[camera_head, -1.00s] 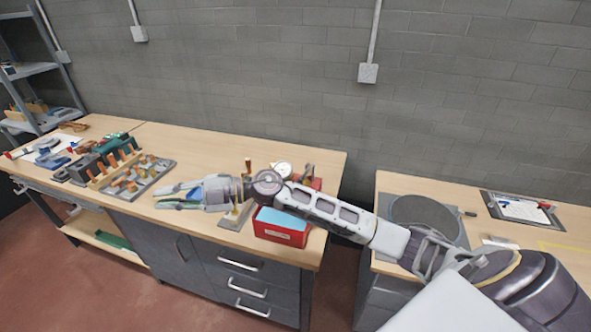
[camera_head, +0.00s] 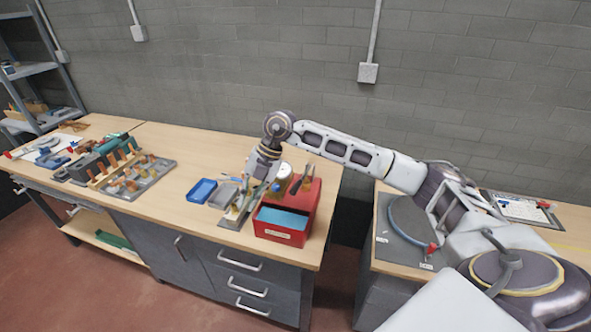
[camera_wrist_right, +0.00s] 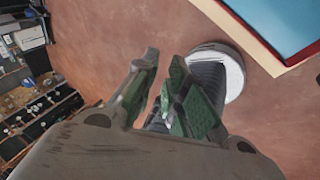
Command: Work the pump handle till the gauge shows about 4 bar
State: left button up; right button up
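The gauge (camera_head: 283,171), a small pale round dial, stands at the back of the middle bench beside a red stand; its reading is too small to make out. My right gripper (camera_head: 243,207) points down just left of the gauge, over a flat plate (camera_head: 229,223) on the bench. My gripper and wrist cover this spot, and I cannot make out the pump handle. In the right wrist view the fingers (camera_wrist_right: 165,62) stand apart with green pads and nothing clearly held between them. My left gripper is not in view.
A red bin (camera_head: 279,233) with blue contents sits right of the gripper. A blue tray (camera_head: 202,190) and a grey tray (camera_head: 224,194) lie left of it. A board with wooden pegs (camera_head: 153,175) is farther left. A grey mat (camera_head: 391,253) lies on the right bench.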

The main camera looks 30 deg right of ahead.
aim_at(296, 186)
jog(key=d+r+m+h, duration=0.1)
jog(key=d+h, duration=0.1)
jog(key=d, duration=0.3)
jog(key=d+r+m+h, duration=0.1)
jog(key=d+h, duration=0.1)
jog(key=d, duration=0.3)
jog(key=d+r+m+h, duration=0.1)
jog(key=d, duration=0.4)
jog(key=shift+d+r+h, duration=0.25)
jog(key=shift+h, duration=0.15)
jog(key=shift+f, duration=0.15)
jog(key=shift+f+b, duration=1.3)
jog(key=shift+f, duration=0.9)
